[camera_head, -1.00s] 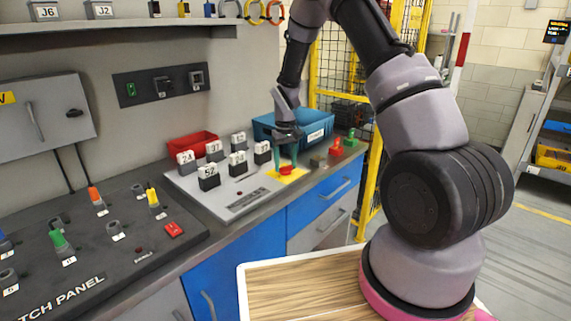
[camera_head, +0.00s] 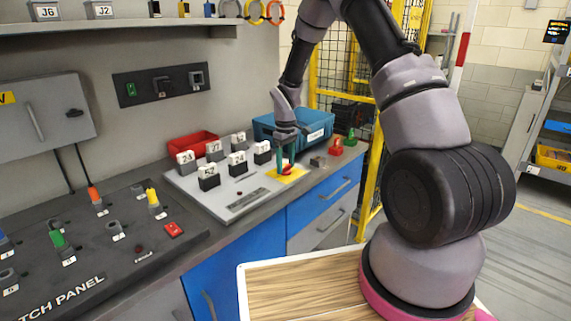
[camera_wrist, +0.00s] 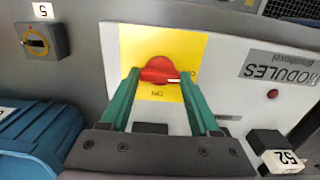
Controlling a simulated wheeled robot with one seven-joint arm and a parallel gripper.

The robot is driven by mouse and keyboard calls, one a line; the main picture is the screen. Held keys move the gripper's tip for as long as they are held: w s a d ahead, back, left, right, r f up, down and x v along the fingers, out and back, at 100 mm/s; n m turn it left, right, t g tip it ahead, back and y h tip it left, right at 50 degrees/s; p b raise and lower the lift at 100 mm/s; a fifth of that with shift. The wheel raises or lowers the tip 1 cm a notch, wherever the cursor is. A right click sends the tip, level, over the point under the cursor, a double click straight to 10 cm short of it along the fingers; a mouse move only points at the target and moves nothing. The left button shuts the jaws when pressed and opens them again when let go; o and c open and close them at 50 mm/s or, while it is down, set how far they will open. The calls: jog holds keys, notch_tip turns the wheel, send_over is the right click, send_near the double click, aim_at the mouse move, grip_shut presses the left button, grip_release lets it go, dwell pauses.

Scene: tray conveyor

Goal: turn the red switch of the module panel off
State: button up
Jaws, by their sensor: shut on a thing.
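The red switch (camera_head: 287,170) sits on a yellow plate (camera_head: 296,174) at the right end of the grey module panel (camera_head: 232,207). In the wrist view the red switch (camera_wrist: 158,66) is a round knob with a bar lying across the picture. An upside-down label reading ON is below the bar on the yellow plate (camera_wrist: 194,48). Another label at the right is partly hidden by a finger. My gripper (camera_head: 285,164) points down at the switch. In the wrist view its green fingers (camera_wrist: 160,76) are shut on the ends of the bar.
Numbered modules (camera_head: 208,178) stand left of the switch. A blue bin (camera_head: 318,121) and a red bin (camera_head: 190,146) are behind. Small boxes, one grey (camera_head: 318,162), one red (camera_head: 336,147) and one green (camera_head: 350,137), stand to the right.

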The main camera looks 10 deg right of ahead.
aim_at(286, 166)
jog(key=o, duration=1.4)
jog(key=shift+c, duration=0.2)
notch_tip(286, 166, up, 11)
